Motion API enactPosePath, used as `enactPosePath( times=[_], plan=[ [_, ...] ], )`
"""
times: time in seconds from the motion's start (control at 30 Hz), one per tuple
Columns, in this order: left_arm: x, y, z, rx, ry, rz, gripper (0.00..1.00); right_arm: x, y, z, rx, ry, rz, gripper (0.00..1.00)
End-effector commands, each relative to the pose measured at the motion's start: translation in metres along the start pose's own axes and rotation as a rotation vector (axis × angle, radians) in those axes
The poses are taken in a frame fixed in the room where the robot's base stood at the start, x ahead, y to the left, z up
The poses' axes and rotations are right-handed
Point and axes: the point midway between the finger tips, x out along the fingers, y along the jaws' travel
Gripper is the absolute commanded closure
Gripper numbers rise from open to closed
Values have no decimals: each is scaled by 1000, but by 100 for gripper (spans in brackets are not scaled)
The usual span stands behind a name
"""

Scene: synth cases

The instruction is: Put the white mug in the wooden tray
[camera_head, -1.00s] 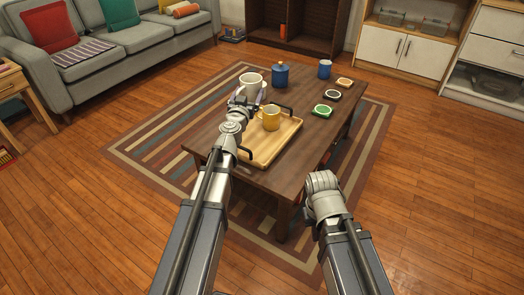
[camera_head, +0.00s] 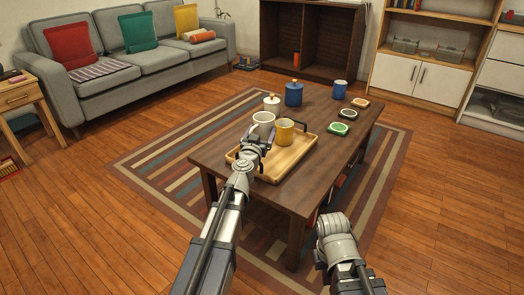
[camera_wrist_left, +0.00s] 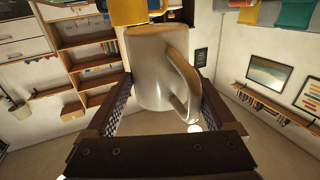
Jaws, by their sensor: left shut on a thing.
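The white mug (camera_head: 264,119) is upright at the left end of the wooden tray (camera_head: 288,164) in the head view, overlapping its far left rim. I cannot tell whether its base touches anything. My left gripper (camera_head: 260,139) is shut on the mug. In the left wrist view the white mug (camera_wrist_left: 152,75) sits between the two dark fingers, its handle toward the right finger. A yellow mug (camera_head: 284,135) stands in the tray, close to the right of the white mug. My right arm ends low in the head view; its fingers are hidden.
On the dark wooden table (camera_head: 228,150) stand a white lidded jar (camera_head: 272,105), a blue canister (camera_head: 294,95) and a blue mug (camera_head: 340,90). The near part of the tray is bare.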

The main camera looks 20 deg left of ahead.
Motion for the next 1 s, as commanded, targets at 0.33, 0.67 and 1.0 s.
enactPosePath(
  times=[0.33, 0.67, 1.0],
  plan=[
    [0, 0, 16, 0, 0, 0, 86, 16, -2, -1, 0, 1, 0, 100],
    [0, 0, 43, 0, 0, 0, 86, 43, -4, -2, 0, 1, 0, 100],
    [0, 0, 46, 0, 0, 0, 86, 46, -5, -3, 0, 1, 0, 100]
  ],
)
